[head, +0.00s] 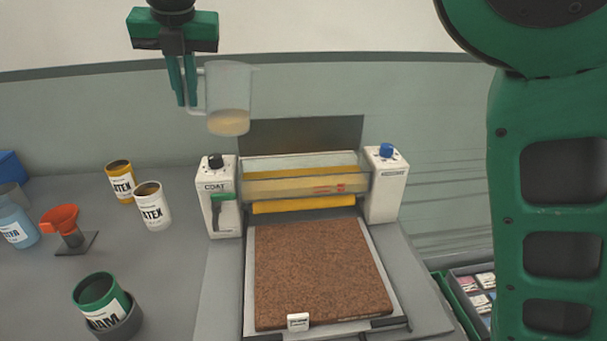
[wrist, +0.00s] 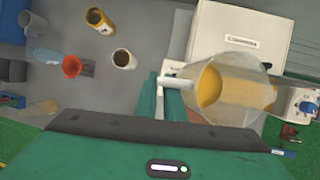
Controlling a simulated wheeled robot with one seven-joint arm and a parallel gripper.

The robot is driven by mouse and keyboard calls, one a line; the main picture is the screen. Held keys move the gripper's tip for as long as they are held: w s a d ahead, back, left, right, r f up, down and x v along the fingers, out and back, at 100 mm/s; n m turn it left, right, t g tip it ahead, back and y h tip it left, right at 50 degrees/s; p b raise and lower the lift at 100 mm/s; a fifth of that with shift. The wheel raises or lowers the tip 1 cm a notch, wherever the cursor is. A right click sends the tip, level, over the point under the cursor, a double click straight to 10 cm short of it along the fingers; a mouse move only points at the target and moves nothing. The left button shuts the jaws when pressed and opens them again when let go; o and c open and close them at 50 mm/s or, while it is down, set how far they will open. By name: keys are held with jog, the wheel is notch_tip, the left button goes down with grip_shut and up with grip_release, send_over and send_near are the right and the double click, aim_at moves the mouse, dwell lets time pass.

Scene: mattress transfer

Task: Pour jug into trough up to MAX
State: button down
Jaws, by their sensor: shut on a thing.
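My gripper (head: 182,88) is shut on the white handle of a translucent jug (head: 228,92). It holds the jug in the air, above and left of the coating machine, and the jug looks close to upright. A shallow layer of cream-yellow liquid lies in the jug's bottom. The jug (wrist: 236,90) also shows in the wrist view beside my gripper (wrist: 172,90), partly covering the machine. The clear trough (head: 290,185) spans between the machine's two white end posts, with yellowish liquid inside and a small red marking on its front. The exact liquid level against MAX is too small to read.
A yellow roller (head: 303,204) sits under the trough, before a brown mattress slab (head: 315,270) on a tray. At left stand a yellow can (head: 120,184), a white can (head: 153,208), a red funnel (head: 63,222) and a green can (head: 98,292). A crate (head: 478,290) is at lower right.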

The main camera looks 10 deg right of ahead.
jog(key=shift+s+a+h+b, duration=0.1)
jog(key=shift+a+h+b, duration=0.2)
jog(key=shift+a+f+h+b, duration=0.1)
jog(key=shift+f+h+b, duration=0.1)
jog(key=shift+h+b, duration=0.15)
jog(key=shift+b, duration=0.4)
notch_tip(320, 180, up, 5)
jog(key=shift+r, duration=0.1)
